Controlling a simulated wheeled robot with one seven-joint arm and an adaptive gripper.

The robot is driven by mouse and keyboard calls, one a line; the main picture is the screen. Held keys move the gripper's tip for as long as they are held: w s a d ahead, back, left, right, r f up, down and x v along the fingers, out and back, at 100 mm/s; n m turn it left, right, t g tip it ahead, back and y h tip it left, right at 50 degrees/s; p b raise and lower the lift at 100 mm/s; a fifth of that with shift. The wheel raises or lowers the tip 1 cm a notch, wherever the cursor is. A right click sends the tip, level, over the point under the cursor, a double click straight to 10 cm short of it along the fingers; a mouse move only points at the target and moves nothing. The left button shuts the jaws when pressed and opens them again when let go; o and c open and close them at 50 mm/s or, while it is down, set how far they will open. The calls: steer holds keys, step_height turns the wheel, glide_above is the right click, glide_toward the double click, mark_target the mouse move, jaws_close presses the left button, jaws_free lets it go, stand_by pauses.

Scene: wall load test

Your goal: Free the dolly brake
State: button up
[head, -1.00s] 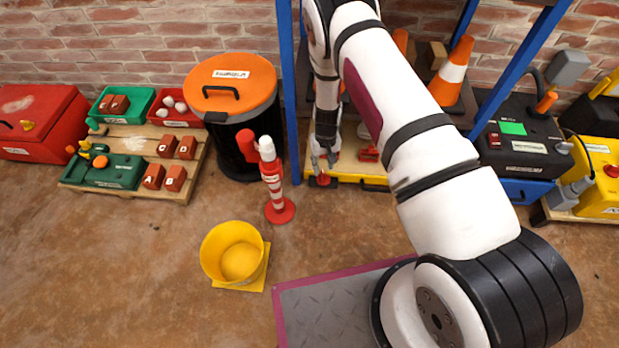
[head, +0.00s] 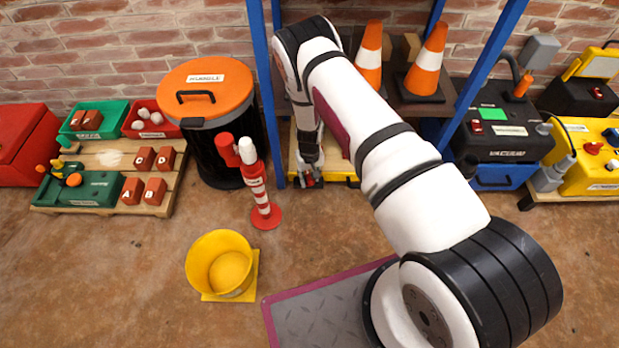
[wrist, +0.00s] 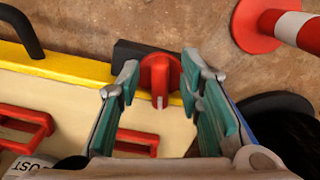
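The dolly (head: 353,183) is a low cream deck with a yellow edge, on the floor under the blue frame. Its red brake knob (wrist: 160,80), with a pale mark, sits at the yellow edge by a dark block (wrist: 135,53). My gripper (wrist: 162,74) is open, with one teal-padded finger on each side of the knob. A gap shows on the left; whether the right fingertip touches cannot be told. In the head view my gripper (head: 309,178) points down at the dolly's front left corner, hiding most of the knob.
A red-and-white post (head: 259,195) stands close left of my gripper, before a black bin with an orange lid (head: 200,86). A blue upright (head: 264,100) rises beside the arm. Red handles (wrist: 25,125) lie on the deck. A yellow bucket (head: 222,262) stands in front.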

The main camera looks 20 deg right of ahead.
mark_target(309, 178)
jaws_close()
steer(key=shift+a+m, duration=0.15)
steer(key=shift+m, duration=1.35)
jaws_free()
step_height(309, 178, up, 12)
